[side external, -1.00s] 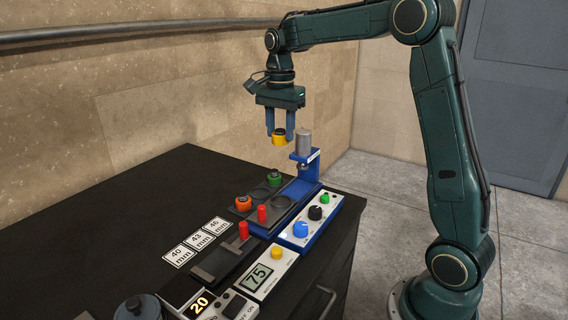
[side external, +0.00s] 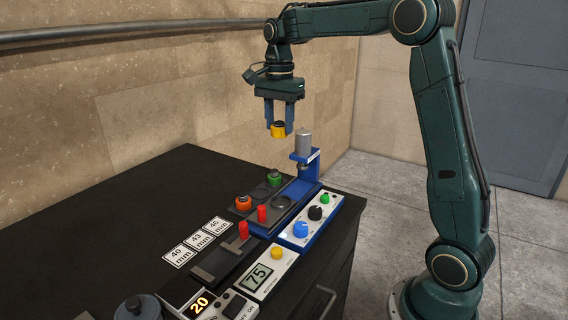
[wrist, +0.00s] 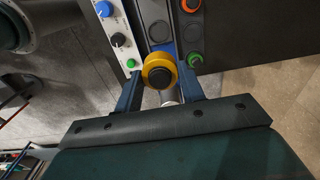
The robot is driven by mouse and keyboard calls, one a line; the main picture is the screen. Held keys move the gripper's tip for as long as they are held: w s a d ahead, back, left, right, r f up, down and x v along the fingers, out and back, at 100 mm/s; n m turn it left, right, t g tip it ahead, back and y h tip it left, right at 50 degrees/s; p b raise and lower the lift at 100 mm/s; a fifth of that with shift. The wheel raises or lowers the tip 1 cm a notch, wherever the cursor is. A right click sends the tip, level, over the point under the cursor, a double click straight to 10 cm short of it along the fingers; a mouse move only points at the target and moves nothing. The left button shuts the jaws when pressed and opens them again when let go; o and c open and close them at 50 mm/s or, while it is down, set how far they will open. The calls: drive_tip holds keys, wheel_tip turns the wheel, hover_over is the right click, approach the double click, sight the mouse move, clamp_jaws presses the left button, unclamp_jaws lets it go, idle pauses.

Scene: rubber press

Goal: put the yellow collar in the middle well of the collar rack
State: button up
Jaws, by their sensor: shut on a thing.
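The yellow collar (side external: 278,131) has a dark centre and is gripped between the fingertips of my gripper (side external: 279,128). It hangs in the air well above the bench, and shows between the fingers in the wrist view (wrist: 153,62). The collar rack (side external: 233,213) is a dark strip with wells in a row. An orange collar (side external: 243,203) sits in its near well and a green collar (side external: 275,179) in its far well. The middle well (side external: 259,194) between them looks empty; it also shows in the wrist view (wrist: 192,33).
The blue press (side external: 310,172) with a grey cylinder (side external: 303,142) stands just right of the rack. A control box with knobs (side external: 308,222) is beside it. Red-handled pieces (side external: 243,230) and size cards (side external: 198,240) lie nearer. The bench left of the rack is clear.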

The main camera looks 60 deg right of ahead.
hover_over(260, 194)
drive_tip(key=shift+d+f, duration=0.1)
drive_tip(key=shift+f, duration=0.6)
wheel_tip(260, 194, down, 20)
drive_tip(key=shift+f, duration=0.1)
idle(1.0)
drive_tip(key=o, duration=1.1)
drive_tip(key=shift+f, duration=0.1)
wheel_tip(260, 194, up, 12)
drive_tip(key=shift+r, duration=0.2)
